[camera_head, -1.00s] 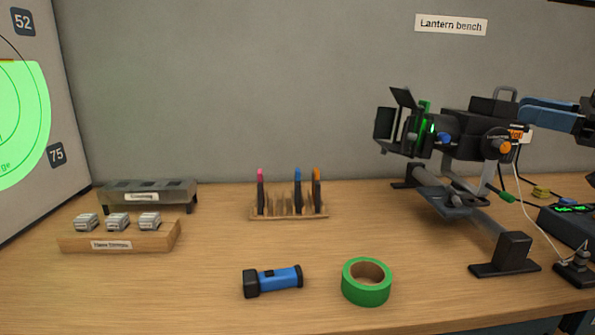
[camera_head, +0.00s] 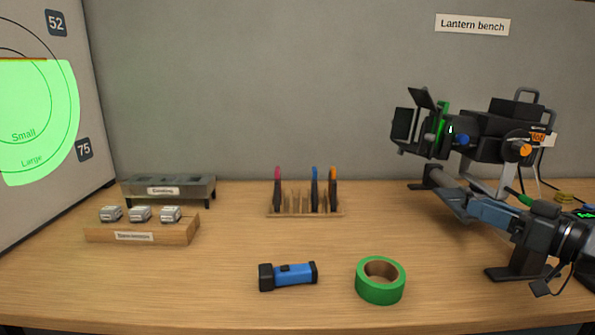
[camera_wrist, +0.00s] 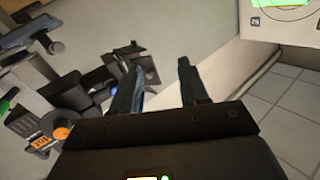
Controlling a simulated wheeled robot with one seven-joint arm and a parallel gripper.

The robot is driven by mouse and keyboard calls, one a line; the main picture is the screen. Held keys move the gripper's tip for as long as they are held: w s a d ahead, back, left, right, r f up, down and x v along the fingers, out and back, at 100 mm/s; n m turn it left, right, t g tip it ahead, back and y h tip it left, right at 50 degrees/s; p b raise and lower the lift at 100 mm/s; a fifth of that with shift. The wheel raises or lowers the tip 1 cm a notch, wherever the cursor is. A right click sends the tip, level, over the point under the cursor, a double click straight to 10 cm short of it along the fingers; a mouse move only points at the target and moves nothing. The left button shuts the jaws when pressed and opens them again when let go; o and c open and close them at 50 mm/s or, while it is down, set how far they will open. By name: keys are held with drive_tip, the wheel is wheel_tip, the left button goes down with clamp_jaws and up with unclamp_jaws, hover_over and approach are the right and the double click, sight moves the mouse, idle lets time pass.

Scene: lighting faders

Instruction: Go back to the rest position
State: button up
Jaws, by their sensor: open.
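My gripper (camera_head: 456,203) is at the right of the head view, in front of and below the black lantern (camera_head: 495,132), pointing left. Its two blue-and-black fingers overlap there. In the wrist view, my gripper (camera_wrist: 160,75) has its fingers apart with nothing between them. The lantern also shows at the left of the wrist view (camera_wrist: 98,85), beside the fingers; I cannot tell the gap. The lantern stands on its black base, with barn doors at its left end and an orange knob (camera_head: 519,149).
A green tape roll (camera_head: 380,291) and a blue torch (camera_head: 288,276) lie near the front edge. A wooden rack (camera_head: 305,213) holds coloured-tip sticks. A wooden block (camera_head: 145,230) and a grey stand (camera_head: 170,190) are at left. A lit target screen (camera_head: 35,120) stands far left.

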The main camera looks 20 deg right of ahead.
drive_tip(key=s+a+f+m+g+h, duration=0.1)
drive_tip(key=s+a+f+m+h, duration=0.1)
drive_tip(key=s+a+f, duration=0.4)
drive_tip(key=s+a+f+m+g+h, duration=0.1)
drive_tip(key=s+a+f+m+h, duration=0.2)
drive_tip(key=f, duration=0.6)
drive_tip(key=s+a+f+g+h, duration=0.1)
drive_tip(key=s+a+f, duration=0.3)
drive_tip(key=a+f, duration=0.25)
drive_tip(key=s+a+r+n, duration=0.1)
drive_tip(key=s+a, duration=0.2)
drive_tip(key=s, duration=0.5)
drive_tip(key=s+a+r+n+b, duration=0.1)
drive_tip(key=s+a, duration=0.3)
drive_tip(key=s, duration=0.5)
drive_tip(key=s+a+r+n+y+b, duration=0.1)
drive_tip(key=s+a+r, duration=0.1)
drive_tip(key=s, duration=0.6)
drive_tip(key=shift+s+a+n, duration=0.3)
drive_tip(key=shift+a+n, duration=0.1)
drive_tip(key=shift+a, duration=0.5)
